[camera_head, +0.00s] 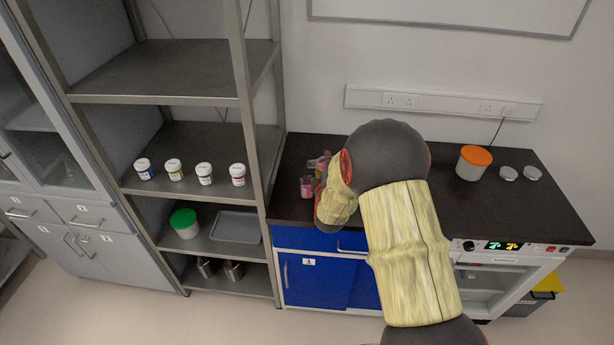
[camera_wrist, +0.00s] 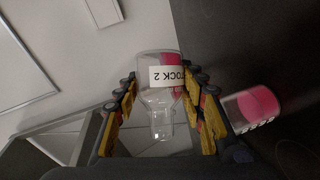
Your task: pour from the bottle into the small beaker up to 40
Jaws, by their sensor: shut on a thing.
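My gripper (camera_wrist: 163,108) is shut on a clear bottle (camera_wrist: 146,70) labelled "STOCK 2". In the wrist view the bottle's wide body is at the top and its narrow neck is lower, between the fingers. Pink liquid gathers along its right side, so the bottle looks tilted. A small beaker (camera_wrist: 252,104) holding pink liquid stands on the counter to the right of my gripper in that view. The beaker also shows in the head view (camera_head: 307,187), left of my gripper (camera_head: 326,174). Its marks are too small to read. Whether a stream is falling cannot be told.
The dark counter (camera_head: 510,205) has free room on the right. An orange-lidded tub (camera_head: 473,163) and two small round dishes (camera_head: 508,173) stand toward its back. A metal shelf rack (camera_head: 245,110) stands close on the left, holding several small jars (camera_head: 204,173).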

